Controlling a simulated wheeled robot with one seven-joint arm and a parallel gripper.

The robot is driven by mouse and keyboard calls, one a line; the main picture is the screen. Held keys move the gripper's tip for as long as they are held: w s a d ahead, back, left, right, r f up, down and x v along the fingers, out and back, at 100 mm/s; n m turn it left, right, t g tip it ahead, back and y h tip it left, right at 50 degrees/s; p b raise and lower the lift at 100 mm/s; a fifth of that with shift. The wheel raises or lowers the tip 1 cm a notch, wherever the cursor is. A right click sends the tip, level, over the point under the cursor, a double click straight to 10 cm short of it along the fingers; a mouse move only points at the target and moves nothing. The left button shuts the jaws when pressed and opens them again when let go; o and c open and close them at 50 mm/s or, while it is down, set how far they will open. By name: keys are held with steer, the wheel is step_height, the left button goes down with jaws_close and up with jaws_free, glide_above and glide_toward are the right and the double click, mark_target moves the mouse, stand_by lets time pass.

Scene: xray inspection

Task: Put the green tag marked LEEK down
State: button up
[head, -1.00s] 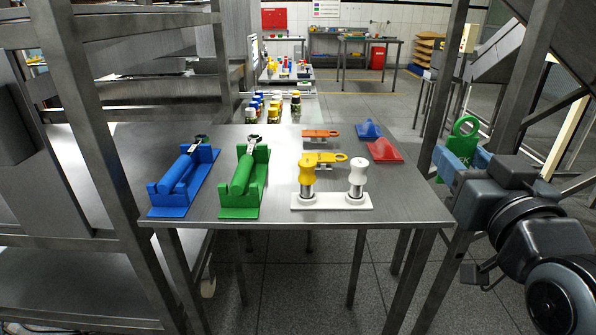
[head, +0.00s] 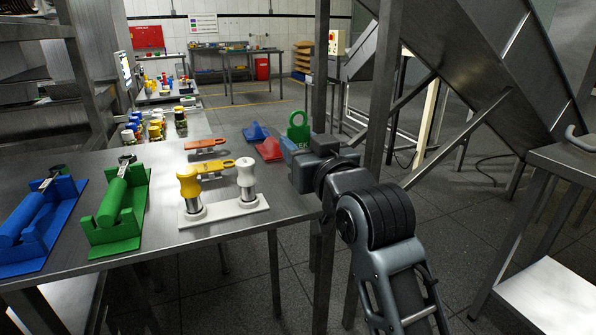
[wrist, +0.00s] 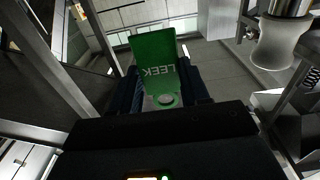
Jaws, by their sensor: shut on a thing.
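The green tag marked LEEK (wrist: 155,62) is held in my gripper (wrist: 160,95), shut on it. In the wrist view its lettering reads upside down and its ring end sits between the dark fingers. In the head view the green tag (head: 298,126) shows its ring upward at the right far edge of the metal table (head: 235,228), beside the red piece, with my gripper (head: 300,148) partly hiding its lower part. I cannot tell whether it is over the table or just past its edge.
On the table are an orange tag (head: 206,145), a yellow tag (head: 215,166), a white stand with two posts (head: 225,210), blue (head: 256,132) and red (head: 269,149) wedges, and green (head: 117,205) and blue (head: 40,224) holders. A metal post (head: 383,80) and sloped chute (head: 475,65) stand right.

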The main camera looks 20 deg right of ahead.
steer(key=shift+w+f, duration=0.35)
steer(key=shift+w, duration=0.25)
steer(key=shift+f+b, duration=0.4)
steer(key=shift+f, duration=1.6)
steer(key=shift+f, duration=0.1)
steer(key=shift+f, duration=0.1)
steer(key=o, duration=1.2)
steer(key=shift+r, duration=0.3)
steer(key=s, duration=1.2)
steer(key=shift+f, duration=0.3)
